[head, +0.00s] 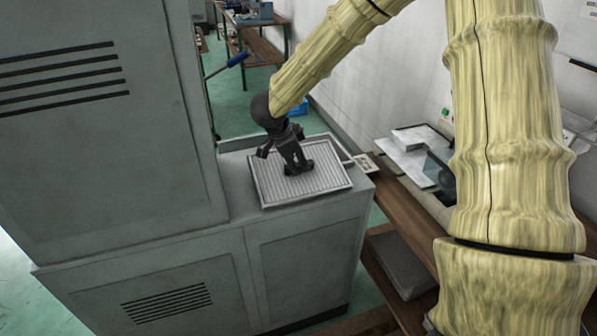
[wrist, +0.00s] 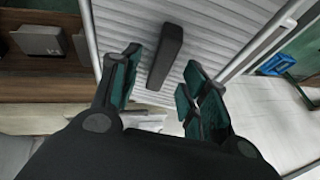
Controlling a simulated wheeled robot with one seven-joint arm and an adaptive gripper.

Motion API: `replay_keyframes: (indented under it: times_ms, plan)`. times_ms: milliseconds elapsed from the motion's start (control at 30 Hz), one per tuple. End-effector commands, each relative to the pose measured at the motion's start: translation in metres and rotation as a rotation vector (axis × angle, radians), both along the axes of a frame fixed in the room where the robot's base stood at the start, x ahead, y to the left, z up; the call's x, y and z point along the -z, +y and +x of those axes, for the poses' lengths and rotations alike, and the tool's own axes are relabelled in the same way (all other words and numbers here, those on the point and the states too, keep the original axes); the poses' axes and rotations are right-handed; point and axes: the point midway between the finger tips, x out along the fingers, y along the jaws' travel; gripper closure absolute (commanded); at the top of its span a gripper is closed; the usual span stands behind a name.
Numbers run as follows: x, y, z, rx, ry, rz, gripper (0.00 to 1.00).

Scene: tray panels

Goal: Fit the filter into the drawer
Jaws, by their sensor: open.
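The filter appears to be the pale ribbed panel with a raised rim (head: 325,180), lying on top of the grey cabinet. In the wrist view its ribbed face (wrist: 205,35) carries a dark bar-shaped handle (wrist: 166,52). My gripper (head: 298,170) is over the middle of the panel, pointing down. In the wrist view its open fingers (wrist: 163,85) stand to either side of the handle's line, with a gap on both sides. Whether the fingertips touch the panel cannot be told. No open drawer can be made out in either view.
The grey cabinet (head: 200,250) has a tall part at the left and slotted vents. A wooden bench (head: 400,215) with equipment stands at the right, near a white wall (head: 375,85). Green floor (head: 235,115) shows behind, with a far table (head: 260,40).

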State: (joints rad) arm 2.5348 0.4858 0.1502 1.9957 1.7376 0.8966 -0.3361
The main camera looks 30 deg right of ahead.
Motion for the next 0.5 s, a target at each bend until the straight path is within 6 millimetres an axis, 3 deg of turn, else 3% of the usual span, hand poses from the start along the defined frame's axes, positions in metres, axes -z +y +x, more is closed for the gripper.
replay_keyframes:
  times_ms: [133,367,400,500]
  plan:
    - [0.016,-0.007,0.003,-0.002,0.001,-0.001,0.55]
    - [0.018,-0.008,0.004,-0.001,0.000,0.000,0.55]
    - [0.019,-0.008,0.004,-0.001,0.000,0.000,0.57]
    - [0.018,-0.008,0.004,-0.001,0.000,0.000,0.75]
